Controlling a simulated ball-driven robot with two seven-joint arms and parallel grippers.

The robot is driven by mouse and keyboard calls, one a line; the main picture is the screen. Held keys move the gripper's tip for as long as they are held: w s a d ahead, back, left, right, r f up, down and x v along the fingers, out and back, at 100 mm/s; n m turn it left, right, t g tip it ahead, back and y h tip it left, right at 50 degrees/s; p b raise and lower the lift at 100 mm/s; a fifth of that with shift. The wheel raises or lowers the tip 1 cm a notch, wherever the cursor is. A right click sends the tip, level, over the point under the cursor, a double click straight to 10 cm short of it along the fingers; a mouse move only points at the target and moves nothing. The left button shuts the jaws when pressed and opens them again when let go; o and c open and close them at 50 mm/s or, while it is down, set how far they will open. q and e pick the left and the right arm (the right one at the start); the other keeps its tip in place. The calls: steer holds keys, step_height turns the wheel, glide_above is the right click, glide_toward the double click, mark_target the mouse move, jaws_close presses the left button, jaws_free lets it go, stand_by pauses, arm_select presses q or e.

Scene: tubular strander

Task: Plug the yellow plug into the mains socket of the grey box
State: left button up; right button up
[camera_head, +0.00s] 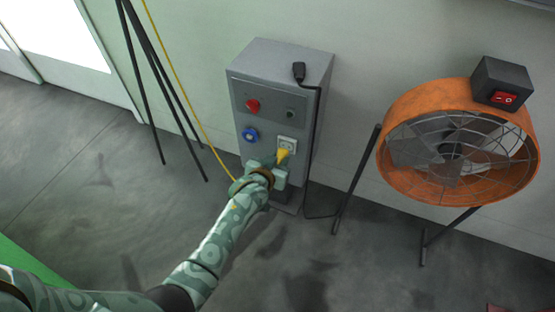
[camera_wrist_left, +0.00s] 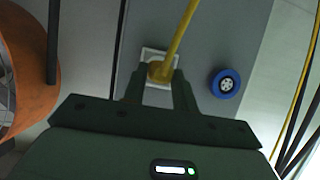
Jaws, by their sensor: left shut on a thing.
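The grey box (camera_head: 267,140) stands against the wall; its mains socket (camera_head: 288,142) is a white square plate low on the front. My left gripper (camera_head: 279,163) is shut on the yellow plug (camera_head: 283,155), right at the socket. In the left wrist view, the plug (camera_wrist_left: 157,71) sits between the fingertips (camera_wrist_left: 157,86) over the white socket plate (camera_wrist_left: 147,56), and a yellow cable (camera_wrist_left: 183,30) leads away from it. The plug covers the socket's middle, so I cannot tell whether its pins are in. My right gripper is not in view.
The box also bears a red knob (camera_head: 252,105), a blue round socket (camera_head: 250,135) and a black plug (camera_head: 298,72) with a hanging cable. An orange fan (camera_head: 400,110) stands right. Dark tripod legs (camera_head: 152,80) stand left. Floor between is clear.

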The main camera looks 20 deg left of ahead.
arm_select(q)
steer(key=shift+w+b, duration=0.4)
steer(key=shift+w, duration=0.55)
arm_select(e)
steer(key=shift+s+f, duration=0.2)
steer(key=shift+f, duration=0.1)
arm_select(q)
steer(key=o, duration=1)
steer(key=shift+w, duration=0.1)
steer(key=shift+o, duration=0.2)
steer(key=shift+s+r+p, duration=0.8)
steer(key=shift+s+p, duration=0.15)
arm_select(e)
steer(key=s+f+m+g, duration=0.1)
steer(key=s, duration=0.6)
arm_select(q)
steer(key=p+v, duration=0.8)
steer(key=v, duration=0.6)
steer(key=shift+f, duration=0.3)
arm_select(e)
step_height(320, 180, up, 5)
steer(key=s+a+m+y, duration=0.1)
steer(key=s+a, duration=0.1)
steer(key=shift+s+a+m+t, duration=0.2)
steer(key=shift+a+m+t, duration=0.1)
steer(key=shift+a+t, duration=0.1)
